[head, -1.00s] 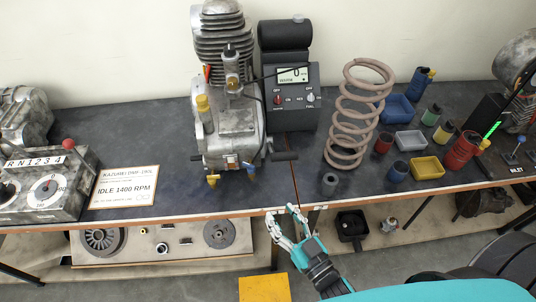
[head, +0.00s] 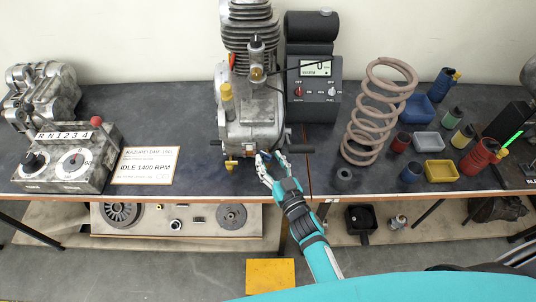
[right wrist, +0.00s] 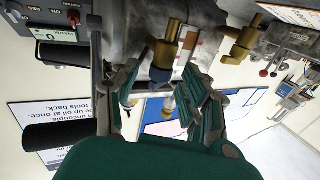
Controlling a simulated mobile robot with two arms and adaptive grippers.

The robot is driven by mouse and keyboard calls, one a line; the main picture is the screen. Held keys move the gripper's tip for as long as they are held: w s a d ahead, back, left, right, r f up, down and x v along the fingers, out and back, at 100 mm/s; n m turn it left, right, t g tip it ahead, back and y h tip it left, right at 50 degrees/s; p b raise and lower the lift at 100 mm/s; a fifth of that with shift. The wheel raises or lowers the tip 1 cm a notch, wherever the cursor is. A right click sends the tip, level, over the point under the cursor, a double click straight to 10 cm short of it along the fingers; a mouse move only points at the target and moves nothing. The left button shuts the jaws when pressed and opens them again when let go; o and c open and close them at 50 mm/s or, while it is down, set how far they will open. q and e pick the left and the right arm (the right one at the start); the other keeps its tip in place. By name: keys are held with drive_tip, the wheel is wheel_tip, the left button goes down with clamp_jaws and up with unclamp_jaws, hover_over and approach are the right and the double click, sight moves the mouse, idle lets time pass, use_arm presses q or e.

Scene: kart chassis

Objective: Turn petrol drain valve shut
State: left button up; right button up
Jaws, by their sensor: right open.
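The grey engine (head: 252,115) stands on the bench with two small brass-bodied valves low on its front. The left one is brass-yellow (head: 231,165); it also shows in the right wrist view (right wrist: 243,42). The other is a brass valve with a blue part (right wrist: 162,68), largely hidden by my gripper in the head view. No label shows which is the petrol drain. My right gripper (head: 268,165) is open at the engine's lower front. In the right wrist view, its fingers (right wrist: 148,78) stand on either side of the blue-marked valve; contact cannot be told. My left gripper is not in view.
A coil spring (head: 378,112) and small coloured bins (head: 440,170) stand further right. A control box (head: 68,160) and an idle-speed card (head: 146,165) are left. The bench front edge (head: 200,196) lies under my arm.

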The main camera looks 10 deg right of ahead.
drive_tip(key=shift+x, duration=0.9)
